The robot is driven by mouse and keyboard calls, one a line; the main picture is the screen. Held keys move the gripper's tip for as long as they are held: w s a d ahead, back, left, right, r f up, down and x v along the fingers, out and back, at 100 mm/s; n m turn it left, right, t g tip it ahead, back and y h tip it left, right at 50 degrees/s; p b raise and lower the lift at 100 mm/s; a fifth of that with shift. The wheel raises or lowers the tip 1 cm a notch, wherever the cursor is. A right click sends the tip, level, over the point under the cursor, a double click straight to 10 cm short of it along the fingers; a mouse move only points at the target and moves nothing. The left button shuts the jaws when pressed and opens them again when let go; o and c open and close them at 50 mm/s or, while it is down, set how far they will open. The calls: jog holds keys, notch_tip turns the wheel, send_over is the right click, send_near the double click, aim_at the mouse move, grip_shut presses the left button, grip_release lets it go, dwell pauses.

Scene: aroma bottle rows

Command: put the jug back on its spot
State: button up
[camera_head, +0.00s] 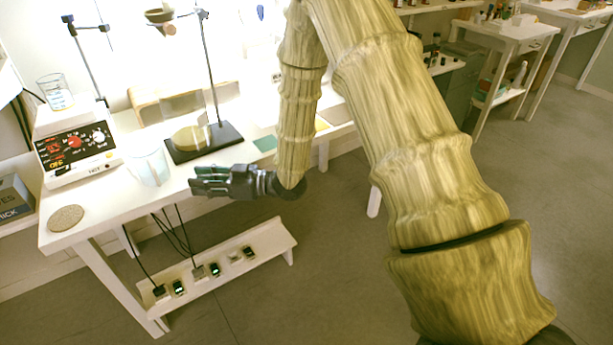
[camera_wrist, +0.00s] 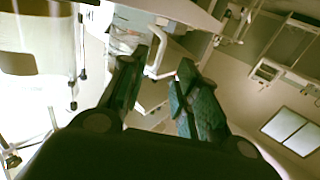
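A clear, see-through jug-like vessel (camera_head: 148,166) stands upright on the white table in the head view, right of the hot plate. A round speckled cork-like mat (camera_head: 67,217) lies bare at the table's near left corner. My gripper (camera_head: 194,182) is near the table's front edge, right of the vessel and apart from it, pointing left. In the wrist view its two fingers (camera_wrist: 172,55) are spread with nothing held between them. A large pale cylindrical shape (camera_wrist: 32,50) fills the upper left of the wrist view; I cannot tell if it is the jug.
A hot plate (camera_head: 80,148) bears a small beaker (camera_head: 54,91). A dark stand base (camera_head: 203,141) with a rod and a round yellowish piece is behind my gripper. A low shelf (camera_head: 222,262) with small devices and cables is below. The table (camera_head: 115,205) is clear around the mat.

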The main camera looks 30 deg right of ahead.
jog(key=s+d+f+m+g+h, duration=0.1)
jog(key=s+d+f+m+h, duration=0.2)
jog(key=s+f, duration=0.65)
jog(key=s+f+m+g+h, duration=0.2)
jog(key=s+f+m+h, duration=0.3)
jog(key=f, duration=1)
jog(key=s+d+f+m+g+h, duration=0.1)
jog(key=s+f+g+h, duration=0.1)
jog(key=s, duration=0.7)
jog(key=s+d+f+m+g+h, duration=0.1)
jog(key=s+d+f+g+h, duration=0.1)
jog(key=s+f, duration=0.3)
jog(key=s+d+f+m+g+h, duration=0.1)
jog(key=s+d+f+g+h, duration=0.1)
jog(key=s, duration=1.2)
notch_tip(320, 180, down, 2)
jog(key=shift+d+g, duration=0.25)
jog(key=shift+g, duration=0.65)
